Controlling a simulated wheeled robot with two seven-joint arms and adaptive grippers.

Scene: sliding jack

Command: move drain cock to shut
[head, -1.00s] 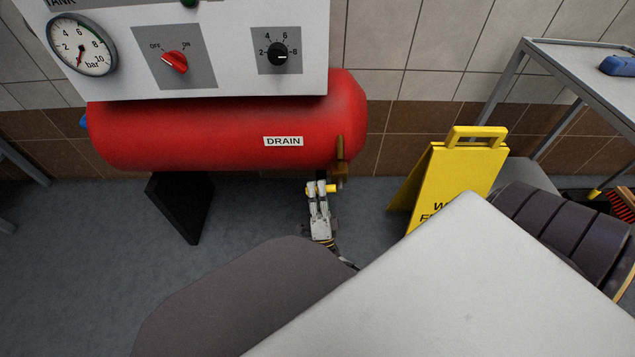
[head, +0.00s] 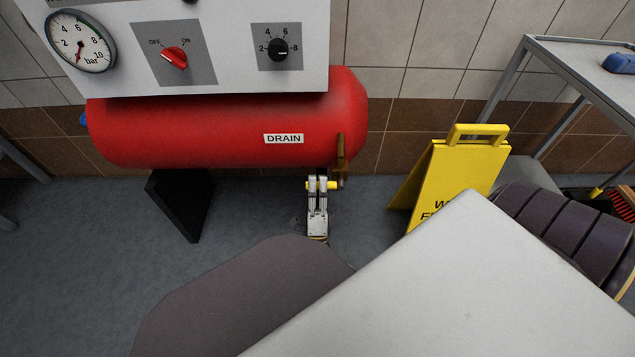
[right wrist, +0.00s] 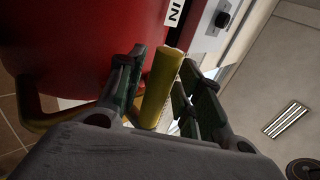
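The drain cock is a brass fitting (head: 341,155) under the right end of the red tank, below the DRAIN label. Its yellow handle (head: 332,185) points left, roughly level, in the head view. My right gripper (head: 317,181) is at the handle, with yellow showing on both sides of its fingers. In the right wrist view the handle (right wrist: 160,85) stands between the two fingers (right wrist: 160,88), with narrow gaps beside it, so the gripper looks open around it. Contact is hard to judge. My left gripper is not in view.
The red tank (head: 220,125) hangs below a white panel with a gauge (head: 80,41), a red switch (head: 174,58) and a black knob (head: 278,48). A yellow wet-floor sign (head: 460,180) stands right of the cock. A metal table (head: 590,65) is at the far right.

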